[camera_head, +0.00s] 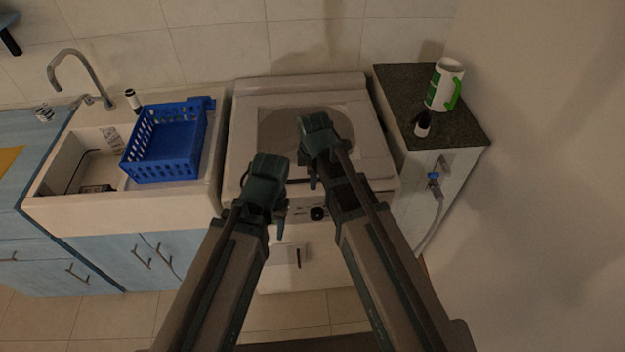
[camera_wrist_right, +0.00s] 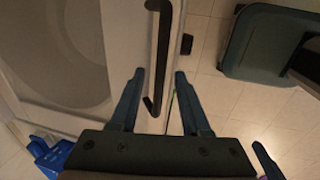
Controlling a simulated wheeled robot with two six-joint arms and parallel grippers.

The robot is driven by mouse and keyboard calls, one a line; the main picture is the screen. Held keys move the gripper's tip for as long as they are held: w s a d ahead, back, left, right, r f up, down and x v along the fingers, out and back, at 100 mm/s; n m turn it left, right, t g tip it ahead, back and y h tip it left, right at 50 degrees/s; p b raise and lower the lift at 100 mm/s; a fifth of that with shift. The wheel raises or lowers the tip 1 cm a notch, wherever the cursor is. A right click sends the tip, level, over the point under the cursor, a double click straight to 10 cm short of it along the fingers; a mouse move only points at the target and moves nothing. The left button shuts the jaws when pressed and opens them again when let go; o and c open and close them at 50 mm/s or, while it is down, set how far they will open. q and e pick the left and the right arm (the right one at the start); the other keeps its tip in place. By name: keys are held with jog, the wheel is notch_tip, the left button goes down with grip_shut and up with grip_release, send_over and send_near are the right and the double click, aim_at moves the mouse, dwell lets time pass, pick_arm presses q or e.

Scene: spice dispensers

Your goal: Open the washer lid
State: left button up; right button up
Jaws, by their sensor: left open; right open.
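The washer (camera_head: 385,172) stands in the middle of the head view, with its pale lid (camera_head: 245,140) down. The lid has a round, darker window (camera_head: 285,128). A dark bar handle (camera_head: 291,181) runs along the lid's front edge. It shows large in the right wrist view (camera_wrist_right: 161,45). My right gripper (camera_head: 318,150) is over the lid. Its open fingers (camera_wrist_right: 160,74) lie on either side of the handle in the picture; I cannot tell whether they touch it. My left gripper (camera_head: 262,190) is open over the washer's front left part, and hides part of it.
A blue basket (camera_head: 165,158) sits on the sink (camera_head: 85,208) left of the washer. To the right, a dark-topped cabinet (camera_head: 395,85) holds a white and green mug (camera_head: 440,85) and a small dark bottle (camera_head: 422,125). A hose tap (camera_head: 434,182) is on its front.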

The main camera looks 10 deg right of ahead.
grip_shut()
dwell(1.4)
